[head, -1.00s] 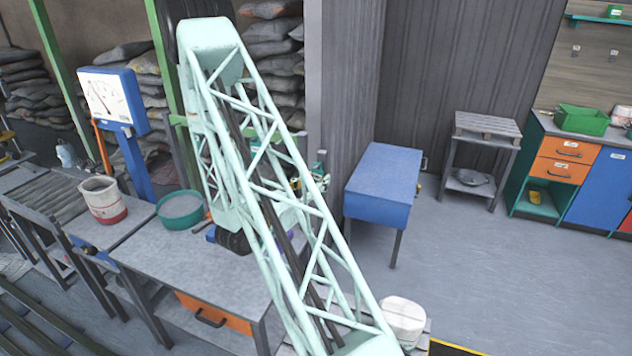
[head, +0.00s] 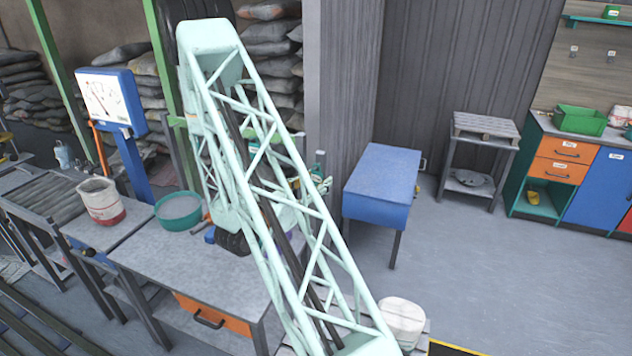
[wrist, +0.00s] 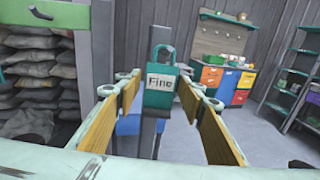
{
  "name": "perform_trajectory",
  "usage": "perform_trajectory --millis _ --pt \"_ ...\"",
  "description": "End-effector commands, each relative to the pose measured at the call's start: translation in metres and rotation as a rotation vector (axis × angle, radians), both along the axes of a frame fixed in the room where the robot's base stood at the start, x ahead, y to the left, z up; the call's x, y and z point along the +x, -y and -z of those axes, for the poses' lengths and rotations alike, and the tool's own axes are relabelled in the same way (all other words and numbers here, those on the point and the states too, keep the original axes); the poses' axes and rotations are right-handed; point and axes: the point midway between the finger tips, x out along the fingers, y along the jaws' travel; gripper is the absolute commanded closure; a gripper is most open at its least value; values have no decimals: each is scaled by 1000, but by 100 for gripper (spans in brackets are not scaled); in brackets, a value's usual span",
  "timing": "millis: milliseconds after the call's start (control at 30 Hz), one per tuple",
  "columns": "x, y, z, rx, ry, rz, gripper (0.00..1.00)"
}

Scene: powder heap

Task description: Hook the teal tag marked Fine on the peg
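In the wrist view the teal tag (wrist: 160,92) marked Fine is upright, its white label facing me and its loop at the top. My gripper (wrist: 160,85) has its yellow-padded fingers on both sides of the tag, with the tips at its side edges. A grey post (wrist: 153,143) stands behind the tag. The peg is not clearly visible; whether the loop is around anything cannot be told. In the head view my gripper (head: 324,186) is small and partly behind my pale green lattice arm.
A blue table (head: 382,178) stands to the right, with a grey rack (head: 487,128) and coloured cabinets (head: 560,172) beyond. A workbench (head: 165,250) with a teal bowl (head: 180,210) and a bucket (head: 102,203) is at left. Floor right of the blue table is clear.

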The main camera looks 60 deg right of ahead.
Motion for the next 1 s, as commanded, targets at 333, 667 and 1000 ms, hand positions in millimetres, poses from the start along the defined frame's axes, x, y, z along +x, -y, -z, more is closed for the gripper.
perform_trajectory --millis 333,667,1000 --pt "0 0 0 0 0 -1 59" --pt "2 -10 0 0 -1 -2 59" --pt "4 -37 -1 0 0 -3 59"
